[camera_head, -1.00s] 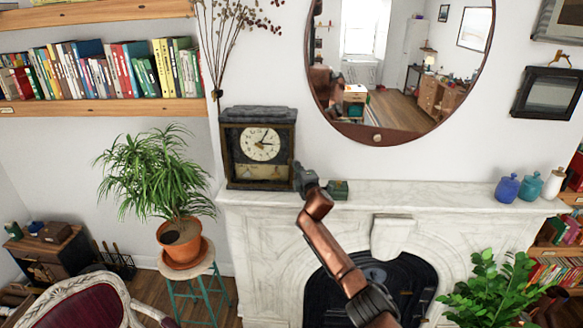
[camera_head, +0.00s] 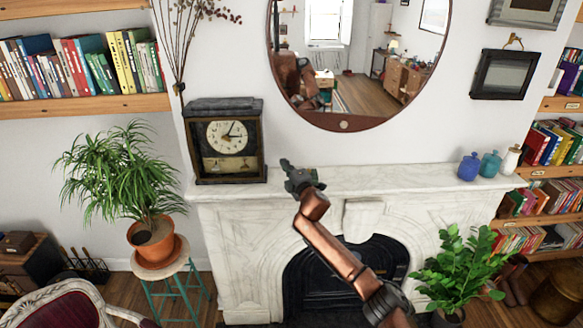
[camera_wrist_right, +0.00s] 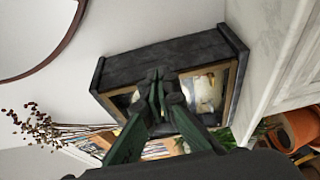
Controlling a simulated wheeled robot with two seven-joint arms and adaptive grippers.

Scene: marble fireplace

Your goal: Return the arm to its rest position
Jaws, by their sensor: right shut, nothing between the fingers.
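My right arm reaches up from the lower right in the head view. Its right gripper (camera_head: 286,163) is shut and empty, in front of the mantel and a little to the right of the clock. The dark mantel clock (camera_head: 228,140) stands upright on the left end of the white marble mantel (camera_head: 400,181). In the right wrist view the shut fingers (camera_wrist_right: 157,85) show in front of the clock (camera_wrist_right: 170,62), which appears tilted there. Whether the fingers touch anything is not shown, but a gap from the clock shows in the head view. My left gripper is out of view.
A round mirror (camera_head: 345,124) hangs above the mantel. Blue and teal jars (camera_head: 470,167) stand at its right end. A potted plant (camera_head: 155,238) sits on a teal-legged stool at left; another leafy plant (camera_head: 455,265) stands at lower right. The mantel's middle right is clear.

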